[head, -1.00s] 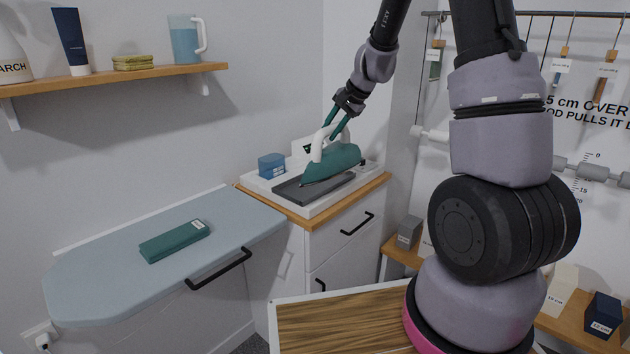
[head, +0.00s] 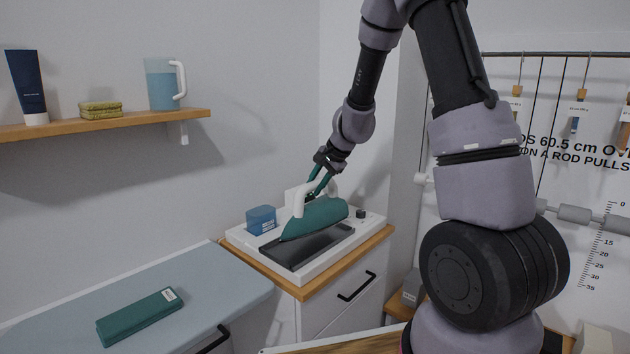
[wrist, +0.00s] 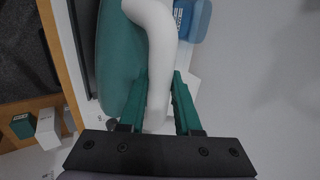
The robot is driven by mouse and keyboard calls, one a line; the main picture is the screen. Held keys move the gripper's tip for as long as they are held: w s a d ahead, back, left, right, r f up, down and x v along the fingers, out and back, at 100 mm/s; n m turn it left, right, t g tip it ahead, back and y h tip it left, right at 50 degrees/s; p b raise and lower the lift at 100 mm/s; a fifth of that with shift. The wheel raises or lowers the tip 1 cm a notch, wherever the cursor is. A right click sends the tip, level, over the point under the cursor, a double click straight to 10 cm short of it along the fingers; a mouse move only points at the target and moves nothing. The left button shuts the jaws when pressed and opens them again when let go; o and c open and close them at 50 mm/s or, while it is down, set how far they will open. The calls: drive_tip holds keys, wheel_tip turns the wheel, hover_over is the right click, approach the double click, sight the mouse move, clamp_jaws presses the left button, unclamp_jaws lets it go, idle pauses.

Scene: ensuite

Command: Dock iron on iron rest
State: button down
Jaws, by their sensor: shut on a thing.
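The iron (head: 318,219) has a teal body and a white handle. In the head view it is over the iron rest, a white tray (head: 371,228) with a dark grey plate (head: 300,252), on the wooden-topped cabinet. The iron sits toward the back of the dark plate; whether its sole touches the rest I cannot tell. My gripper (head: 316,182) is shut on the white handle. In the wrist view the teal fingers of my gripper (wrist: 160,103) lie on both sides of the iron's handle (wrist: 157,60).
A blue box (head: 261,220) stands on the tray's left corner, close to the iron. A wall shelf (head: 105,124) holds a jug (head: 163,84) and other items. A small dark knob (head: 361,214) is at the tray's right.

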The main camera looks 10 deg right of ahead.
sight(311, 205)
drive_tip(key=shift+f, duration=2.15)
drive_tip(key=c, duration=0.6)
unclamp_jaws()
drive_tip(key=shift+f, duration=0.1)
